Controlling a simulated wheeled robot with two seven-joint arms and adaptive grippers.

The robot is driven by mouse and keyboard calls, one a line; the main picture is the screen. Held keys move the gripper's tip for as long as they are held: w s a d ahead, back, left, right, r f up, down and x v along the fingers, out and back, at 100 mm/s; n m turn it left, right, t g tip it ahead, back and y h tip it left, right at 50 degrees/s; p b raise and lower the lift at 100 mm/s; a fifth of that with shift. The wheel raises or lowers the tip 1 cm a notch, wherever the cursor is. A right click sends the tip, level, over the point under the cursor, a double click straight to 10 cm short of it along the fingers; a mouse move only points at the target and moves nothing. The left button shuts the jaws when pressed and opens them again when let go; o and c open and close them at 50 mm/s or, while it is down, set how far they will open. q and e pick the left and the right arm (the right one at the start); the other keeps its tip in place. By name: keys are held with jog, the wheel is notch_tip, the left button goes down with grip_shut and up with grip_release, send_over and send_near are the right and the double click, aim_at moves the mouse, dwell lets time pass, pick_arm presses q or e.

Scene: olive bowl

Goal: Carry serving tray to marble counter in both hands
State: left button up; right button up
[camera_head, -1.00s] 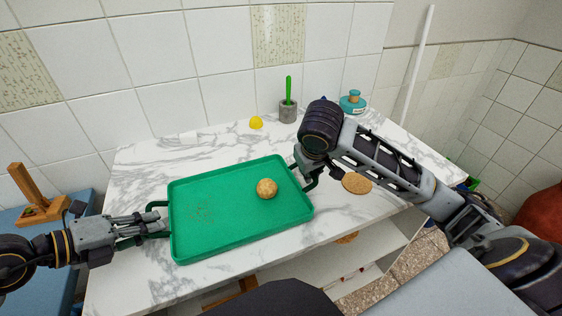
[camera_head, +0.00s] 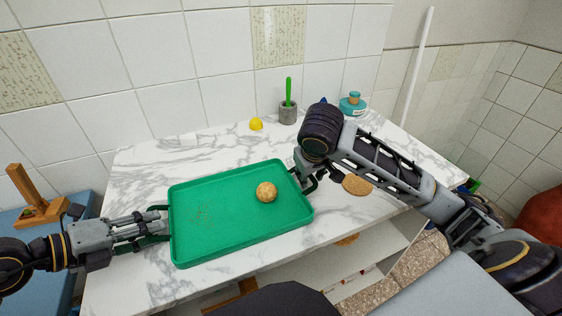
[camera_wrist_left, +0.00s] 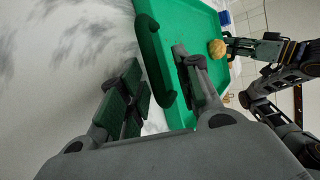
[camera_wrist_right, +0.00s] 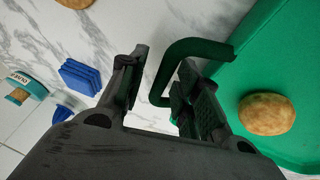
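The green serving tray (camera_head: 215,237) lies level over the front of the marble counter (camera_head: 140,180), seemingly resting on it. A round tan ball-like item (camera_head: 266,192) sits on the tray. My left gripper (camera_head: 163,225) is at the tray's left handle; in the left wrist view its fingers (camera_wrist_left: 165,95) stand apart with the handle (camera_wrist_left: 154,60) between them. My right gripper (camera_head: 308,180) is at the right handle, partly hidden by its own arm. In the right wrist view its fingers (camera_wrist_right: 160,90) are spread either side of the handle (camera_wrist_right: 175,62), with gaps showing.
A round cork mat (camera_head: 357,185) lies right of the tray. A wooden stand (camera_head: 38,208) is on a blue surface at left.

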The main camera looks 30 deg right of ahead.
pick_arm(q)
jog(key=shift+v, duration=2.4)
jog(key=shift+s+a+r, duration=0.25)
jog(key=shift+a+r, duration=0.05)
jog(key=shift+a, duration=0.1)
jog(key=shift+s+a+r, duration=0.15)
jog(key=shift+a+r, duration=0.1)
jog(key=shift+a, duration=0.1)
jog(key=shift+v, duration=0.95)
jog(key=shift+v, duration=1.5)
jog(key=shift+a, duration=0.1)
pick_arm(e)
jog(key=shift+r, duration=0.2)
jog(key=v, duration=1.1)
jog(key=shift+s+a+r, duration=0.1)
jog(key=shift+s+r, duration=0.05)
jog(key=shift+r, duration=0.05)
